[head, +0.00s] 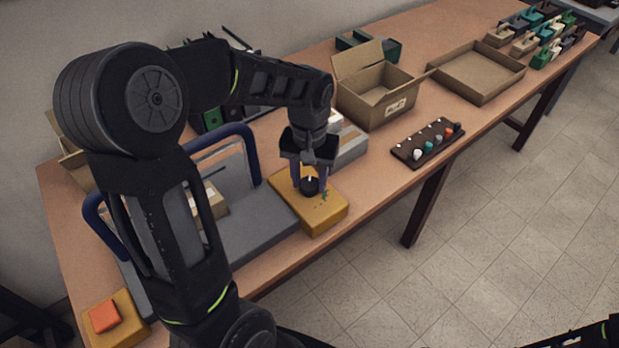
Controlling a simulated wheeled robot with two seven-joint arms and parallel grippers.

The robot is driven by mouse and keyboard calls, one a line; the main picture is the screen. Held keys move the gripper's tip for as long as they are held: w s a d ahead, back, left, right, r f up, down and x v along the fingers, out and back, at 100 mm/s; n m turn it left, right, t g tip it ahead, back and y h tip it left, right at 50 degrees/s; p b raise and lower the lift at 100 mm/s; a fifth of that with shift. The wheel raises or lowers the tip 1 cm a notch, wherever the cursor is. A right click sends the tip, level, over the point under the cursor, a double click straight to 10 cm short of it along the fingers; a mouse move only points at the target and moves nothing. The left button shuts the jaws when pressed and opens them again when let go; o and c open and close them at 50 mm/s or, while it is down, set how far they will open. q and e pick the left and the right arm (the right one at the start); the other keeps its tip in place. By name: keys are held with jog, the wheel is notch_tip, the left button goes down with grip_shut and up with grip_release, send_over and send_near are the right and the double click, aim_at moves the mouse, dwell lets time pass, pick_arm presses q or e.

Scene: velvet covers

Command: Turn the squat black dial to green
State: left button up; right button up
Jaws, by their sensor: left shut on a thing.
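The squat black dial (311,187) sits on top of a yellow box (318,215) near the front edge of the table. A light mark shows on the dial's top. Small green marks show on the box's face in front of the dial. My left gripper (311,189) points down over the box, with its fingers on either side of the dial, shut on it. The gripper hides part of the dial and the back of the box. My right gripper is not in view; only a dark bit of arm shows at the bottom right.
A grey platform with blue rails (252,236) lies left of the yellow box. An orange button (104,315) on another yellow box is at the lower left. An open cardboard box (375,97), a shallow tray (477,72) and a dark board with coloured knobs (411,153) stand to the right.

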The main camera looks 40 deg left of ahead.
pick_arm(q)
jog(key=m, duration=0.5)
jog(key=shift+m, duration=0.3)
jog(key=m, duration=0.4)
jog(key=shift+m, duration=0.3)
jog(key=m+p, duration=0.1)
jog(key=m, duration=0.3)
jog(key=shift+r+m, duration=0.1)
jog(key=shift+m, duration=0.2)
jog(key=m, duration=0.4)
jog(key=shift+w+a+m+p, duration=0.1)
jog(key=shift+m+p, duration=0.25)
jog(key=shift+m, duration=0.05)
jog(key=o, duration=1.4)
